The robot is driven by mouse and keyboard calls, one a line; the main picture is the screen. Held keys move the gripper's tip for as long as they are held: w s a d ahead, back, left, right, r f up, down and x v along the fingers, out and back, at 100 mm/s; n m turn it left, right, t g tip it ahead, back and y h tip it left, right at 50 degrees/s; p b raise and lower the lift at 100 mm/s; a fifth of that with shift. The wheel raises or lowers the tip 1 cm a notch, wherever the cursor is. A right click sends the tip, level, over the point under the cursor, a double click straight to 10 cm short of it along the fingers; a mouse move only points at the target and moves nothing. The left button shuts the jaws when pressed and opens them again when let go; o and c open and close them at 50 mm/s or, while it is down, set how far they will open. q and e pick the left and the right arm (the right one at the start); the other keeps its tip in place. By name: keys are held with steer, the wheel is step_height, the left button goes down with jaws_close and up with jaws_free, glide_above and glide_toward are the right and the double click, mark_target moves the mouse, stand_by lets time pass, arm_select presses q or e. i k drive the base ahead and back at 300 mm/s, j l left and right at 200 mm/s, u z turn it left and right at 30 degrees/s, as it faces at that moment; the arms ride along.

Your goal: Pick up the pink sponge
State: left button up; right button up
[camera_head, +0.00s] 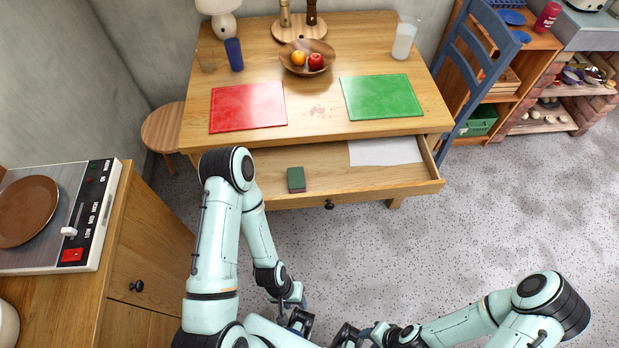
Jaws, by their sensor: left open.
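A small block that looks like a sponge (296,179) lies in the open drawer (345,179) of the wooden table, left of the drawer's middle. Its top is dark green and its front side is dull reddish; no plainly pink sponge shows. My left gripper (300,321) is open and low at the bottom of the view, outside the drawer and well apart from the block. My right gripper (350,335) is at the bottom edge, partly cut off; its jaws cannot be made out.
On the table (320,95) are a red mat (248,107), a green mat (381,97) and a fruit bowl (307,57). A white sheet (385,151) lies in the drawer's right part. A blue chair (470,60) stands at the right, a record-player cabinet (150,260) at the left.

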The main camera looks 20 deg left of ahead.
mark_target(296, 176)
steer(key=l+u, duration=0.1)
steer(key=u, duration=0.25)
steer(key=l+u, duration=0.15)
steer(key=u, duration=0.2)
steer(key=i+l+u, duration=0.1)
steer(key=u, duration=0.2)
